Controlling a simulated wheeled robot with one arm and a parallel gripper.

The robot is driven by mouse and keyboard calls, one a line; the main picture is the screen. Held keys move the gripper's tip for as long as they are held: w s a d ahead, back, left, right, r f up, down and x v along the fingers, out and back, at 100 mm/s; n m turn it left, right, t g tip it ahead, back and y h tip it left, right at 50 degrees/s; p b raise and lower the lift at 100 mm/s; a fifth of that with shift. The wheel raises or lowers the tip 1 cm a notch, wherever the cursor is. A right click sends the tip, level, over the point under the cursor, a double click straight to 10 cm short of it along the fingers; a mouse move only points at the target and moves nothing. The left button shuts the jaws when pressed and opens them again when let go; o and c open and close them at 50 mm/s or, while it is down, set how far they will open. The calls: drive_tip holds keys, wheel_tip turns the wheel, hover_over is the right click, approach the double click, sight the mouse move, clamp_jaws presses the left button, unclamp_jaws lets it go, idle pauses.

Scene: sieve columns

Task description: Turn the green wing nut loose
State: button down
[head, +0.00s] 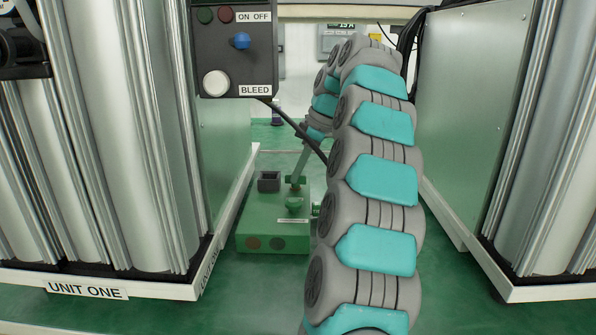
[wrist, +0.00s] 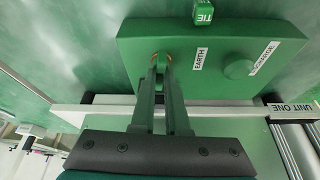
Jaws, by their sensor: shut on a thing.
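The green wing nut (wrist: 160,62) stands on top of a green box (wrist: 135,37), with an orange-brown ring showing around its foot in the wrist view. My gripper (wrist: 161,72) reaches the nut with two long dark green fingers, their tips closed on it from both sides. The tips cover part of the nut, so how its wings lie is hard to tell. In the head view the box (head: 272,237) sits on the floor between the cabinets, and my gripper (head: 296,178) comes down on its top from behind. An "EARTH" label (wrist: 201,58) is beside the nut.
A round green knob (wrist: 238,68) and a small "TIE" block (wrist: 203,14) are near the nut. A control panel (head: 234,60) hangs above. The "UNIT ONE" frame (head: 125,288) bounds the left, another column frame the right.

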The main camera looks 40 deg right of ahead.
drive_tip(key=shift+n, duration=0.3)
idle(0.4)
drive_tip(key=c, duration=0.9)
unclamp_jaws()
drive_tip(key=shift+a+m, duration=0.1)
drive_tip(key=shift+m, duration=0.6)
drive_tip(key=shift+m+t+h, duration=0.3)
drive_tip(key=shift+m, duration=0.3)
